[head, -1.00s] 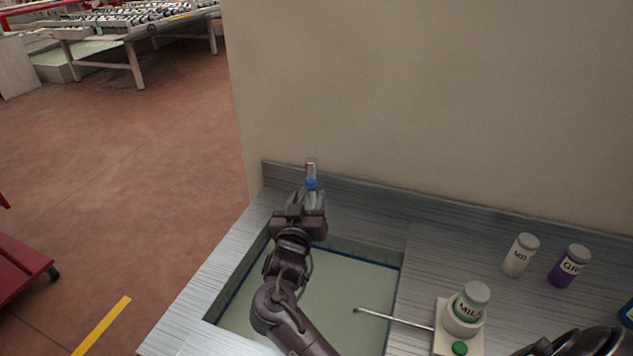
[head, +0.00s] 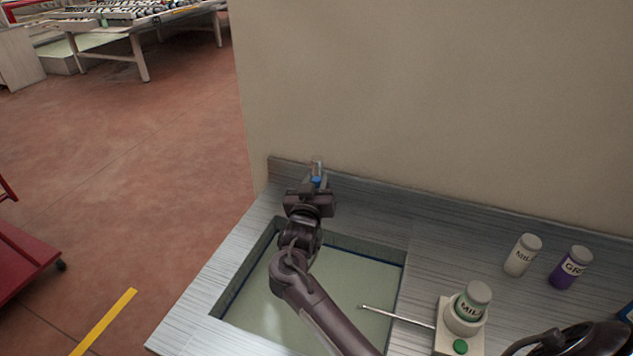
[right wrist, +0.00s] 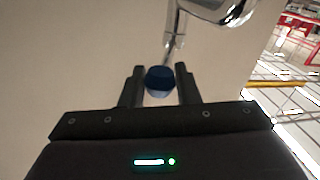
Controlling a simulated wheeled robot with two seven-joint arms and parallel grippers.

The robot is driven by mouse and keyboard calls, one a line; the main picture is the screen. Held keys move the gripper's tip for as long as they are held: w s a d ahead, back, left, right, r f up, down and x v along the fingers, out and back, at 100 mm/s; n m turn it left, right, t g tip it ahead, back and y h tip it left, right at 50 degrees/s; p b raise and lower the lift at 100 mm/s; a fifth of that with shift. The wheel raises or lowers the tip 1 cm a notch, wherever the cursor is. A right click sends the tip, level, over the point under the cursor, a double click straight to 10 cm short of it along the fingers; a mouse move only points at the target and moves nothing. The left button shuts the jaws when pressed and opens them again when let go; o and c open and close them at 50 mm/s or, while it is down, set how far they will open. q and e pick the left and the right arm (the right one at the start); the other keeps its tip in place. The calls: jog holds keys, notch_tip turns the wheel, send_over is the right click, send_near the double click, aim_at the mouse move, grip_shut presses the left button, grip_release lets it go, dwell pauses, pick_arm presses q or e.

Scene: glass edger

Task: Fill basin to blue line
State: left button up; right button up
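The sunken basin (head: 232,272) is set in the grey counter and shows a smooth pale green surface. A dark blue line (head: 365,252) runs along its inner walls, close to the pale surface; I cannot tell the exact gap. The metal faucet (head: 318,166) with a blue knob (head: 317,181) stands at the basin's back edge. The knob (right wrist: 160,80) also shows in the right wrist view, below the shiny spout (right wrist: 220,8). My right gripper (right wrist: 160,90) is open, with one finger on each side of the knob and narrow gaps. My right arm hides part of the basin. My left gripper is not in view.
A white holder (head: 446,335) with a labelled bottle (head: 474,300), a green button and a thin rod reaching over the basin stands at the right. A white bottle (head: 523,255) and a purple bottle (head: 571,267) stand behind. A wall (head: 430,100) rises behind the counter.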

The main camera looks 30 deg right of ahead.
grip_shut()
jog(key=shift+d, duration=0.1)
jog(key=shift+s+d+r+n+t+y+p, duration=0.15)
jog(key=shift+s+d+n+t+y+p, duration=0.25)
jog(key=shift+d+n+y+p, duration=0.15)
jog(key=d+n+y, duration=0.1)
jog(key=d+n+t+y, duration=0.1)
jog(key=y, duration=0.1)
jog(key=d+n+t+y, duration=0.1)
jog(key=y, duration=0.1)
jog(key=shift+s+d+n+y, duration=0.1)
jog(key=shift+s+n+y, duration=0.15)
jog(key=shift+n, duration=0.1)
